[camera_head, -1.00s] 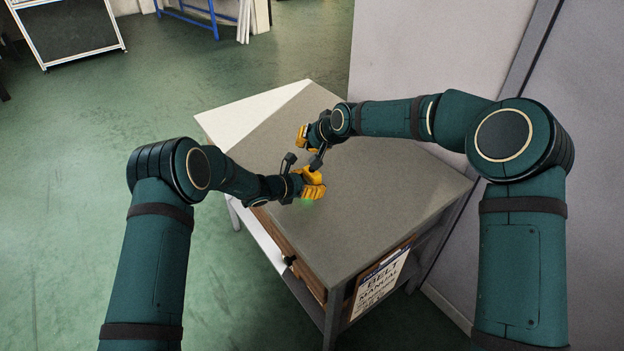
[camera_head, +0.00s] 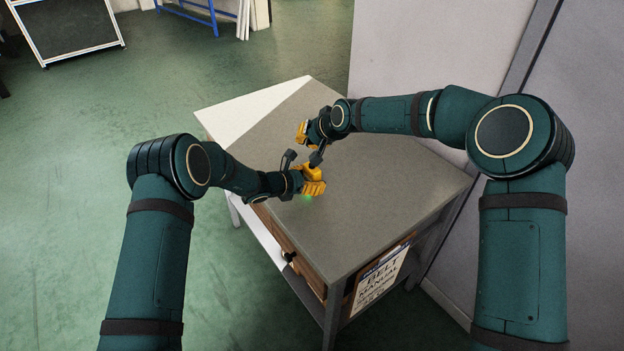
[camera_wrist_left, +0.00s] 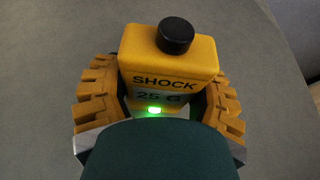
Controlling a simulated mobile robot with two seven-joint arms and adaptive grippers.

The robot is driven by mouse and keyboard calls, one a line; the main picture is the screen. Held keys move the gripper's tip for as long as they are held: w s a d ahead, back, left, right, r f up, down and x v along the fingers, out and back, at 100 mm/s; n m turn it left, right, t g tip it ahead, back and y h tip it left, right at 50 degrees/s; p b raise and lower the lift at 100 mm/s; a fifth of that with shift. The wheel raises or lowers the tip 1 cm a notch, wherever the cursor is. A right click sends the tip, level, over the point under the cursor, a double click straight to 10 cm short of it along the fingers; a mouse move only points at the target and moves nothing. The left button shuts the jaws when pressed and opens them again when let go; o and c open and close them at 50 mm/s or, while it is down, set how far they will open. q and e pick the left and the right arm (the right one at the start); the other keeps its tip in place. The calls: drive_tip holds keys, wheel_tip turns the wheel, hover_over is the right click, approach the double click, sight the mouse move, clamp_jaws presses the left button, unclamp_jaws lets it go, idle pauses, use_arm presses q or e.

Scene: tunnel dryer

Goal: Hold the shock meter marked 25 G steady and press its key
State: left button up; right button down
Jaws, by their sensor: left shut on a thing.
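The shock meter (camera_wrist_left: 170,60) is a yellow block marked SHOCK 25 G in the left wrist view. A round black key (camera_wrist_left: 175,35) stands on its top, and a green light (camera_wrist_left: 154,110) glows on its face. My left gripper (camera_head: 313,184) is shut on the meter, with a yellow toothed finger on each side of it. In the head view the meter is mostly hidden in that gripper. My right gripper (camera_head: 302,133) is beyond the left one, small and partly hidden by its wrist, so its opening cannot be told. It does not show in the left wrist view.
Both grippers are over a grey-topped table (camera_head: 390,200). Its top is otherwise clear. A drawer (camera_head: 300,268) and a BELT MANUAL sign (camera_head: 380,280) are on its near sides. A grey wall (camera_head: 440,50) stands close behind on the right.

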use_arm(q)
drive_tip(key=o, duration=1.3)
drive_tip(key=shift+o, duration=0.2)
drive_tip(key=v, duration=1.2)
drive_tip(key=shift+f, duration=0.1)
drive_tip(key=shift+s+a, duration=0.1)
drive_tip(key=shift+a, duration=0.05)
use_arm(e)
drive_tip(key=shift+a, duration=0.1)
